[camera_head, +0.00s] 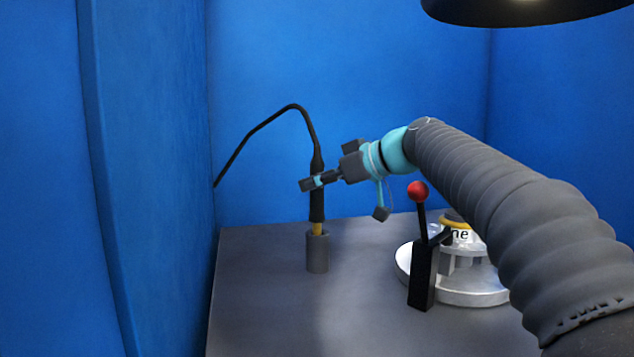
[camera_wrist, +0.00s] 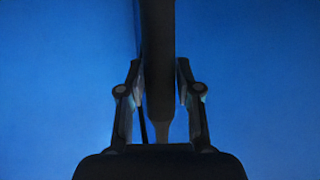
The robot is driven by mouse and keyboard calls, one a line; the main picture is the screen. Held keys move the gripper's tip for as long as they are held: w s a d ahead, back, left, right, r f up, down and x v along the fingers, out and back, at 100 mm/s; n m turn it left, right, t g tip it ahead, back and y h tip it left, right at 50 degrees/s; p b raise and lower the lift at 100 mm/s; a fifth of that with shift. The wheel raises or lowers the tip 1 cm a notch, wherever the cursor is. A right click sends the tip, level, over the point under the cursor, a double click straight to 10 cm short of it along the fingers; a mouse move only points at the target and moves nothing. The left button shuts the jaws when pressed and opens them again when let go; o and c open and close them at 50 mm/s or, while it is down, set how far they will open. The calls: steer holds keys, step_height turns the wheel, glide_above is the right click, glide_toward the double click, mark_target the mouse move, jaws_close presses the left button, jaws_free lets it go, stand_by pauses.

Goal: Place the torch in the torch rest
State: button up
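The torch (camera_head: 317,206) is a dark upright handle with a yellow lower end and a black cable curving from its top to the left wall. The torch rest (camera_head: 317,255) is a grey upright cylinder on the table. The torch's yellow end is at the rest's top opening; how deep it sits is hidden. My gripper (camera_head: 318,182) is shut on the torch's upper part, coming from the right. In the wrist view the torch (camera_wrist: 159,70) runs between the two fingers (camera_wrist: 160,85), close against both.
A black lever stand with a red knob (camera_head: 418,191) stands to the right, under my arm. Behind it is a pale round flanged part (camera_head: 470,291). Blue walls (camera_head: 345,60) enclose the grey table (camera_head: 270,315). A dark lamp shade (camera_head: 525,12) hangs above. The table's front left is clear.

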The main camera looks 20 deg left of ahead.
steer(key=shift+o, duration=1)
steer(key=shift+r, duration=0.2)
steer(key=shift+r+p, duration=0.3)
steer(key=shift+p, duration=0.2)
steer(key=v, duration=1.2)
steer(key=shift+r, duration=0.15)
steer(key=shift+s, duration=0.15)
